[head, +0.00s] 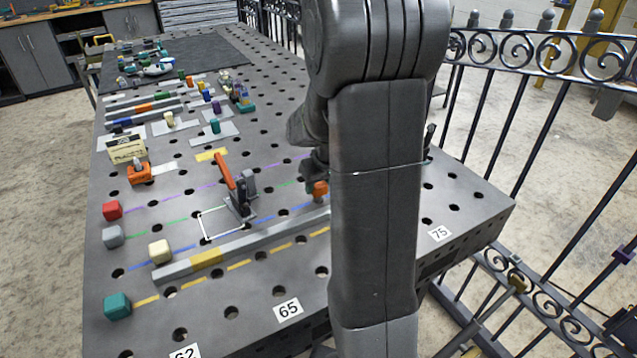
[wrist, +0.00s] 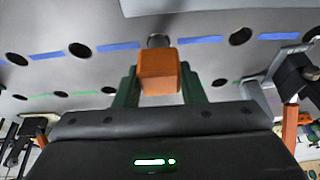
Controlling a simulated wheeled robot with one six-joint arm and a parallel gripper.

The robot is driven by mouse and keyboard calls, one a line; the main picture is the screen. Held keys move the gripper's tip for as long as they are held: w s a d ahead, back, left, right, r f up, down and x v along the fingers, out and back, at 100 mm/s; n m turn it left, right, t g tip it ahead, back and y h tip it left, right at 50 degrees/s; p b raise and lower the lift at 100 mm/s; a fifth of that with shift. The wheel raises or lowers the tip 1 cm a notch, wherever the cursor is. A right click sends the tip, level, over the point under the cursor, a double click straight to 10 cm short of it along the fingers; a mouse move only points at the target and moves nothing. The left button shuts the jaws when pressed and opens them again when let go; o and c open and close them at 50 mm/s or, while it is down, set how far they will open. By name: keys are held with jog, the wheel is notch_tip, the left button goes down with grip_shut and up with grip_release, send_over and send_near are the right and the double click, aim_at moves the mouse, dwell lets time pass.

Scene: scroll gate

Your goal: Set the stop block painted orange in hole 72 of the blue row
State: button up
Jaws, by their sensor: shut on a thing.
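The orange stop block (head: 320,188) shows in the head view just left of my arm; it is also in the wrist view (wrist: 158,72). My gripper (wrist: 158,88) is shut on it, with a green finger at each side. In the wrist view a short grey peg shows beyond the block, in line with the blue row (wrist: 118,47), between two open dark holes. I cannot tell whether the peg is in a hole or just above one. In the head view my arm hides much of the gripper and that part of the blue row (head: 147,262).
A toggle clamp (head: 238,195) with an orange-red handle stands left of the block. A grey bar with a yellow band (head: 207,259) lies in front. Colored blocks, including a cream one (head: 159,251), stand at left. An iron fence (head: 505,55) borders the right side.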

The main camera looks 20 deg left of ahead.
jog(key=shift+f+b, duration=1.05)
jog(key=shift+f, duration=0.2)
jog(key=o, duration=1.2)
jog(key=shift+o, duration=0.2)
jog(key=v, duration=1.4)
jog(key=shift+p, duration=0.3)
jog(key=shift+f, duration=0.15)
jog(key=x, duration=1.3)
jog(key=shift+w+a+f+b, duration=0.1)
jog(key=shift+a+f+b, duration=0.05)
jog(key=shift+f+b, duration=0.2)
jog(key=shift+r, duration=0.2)
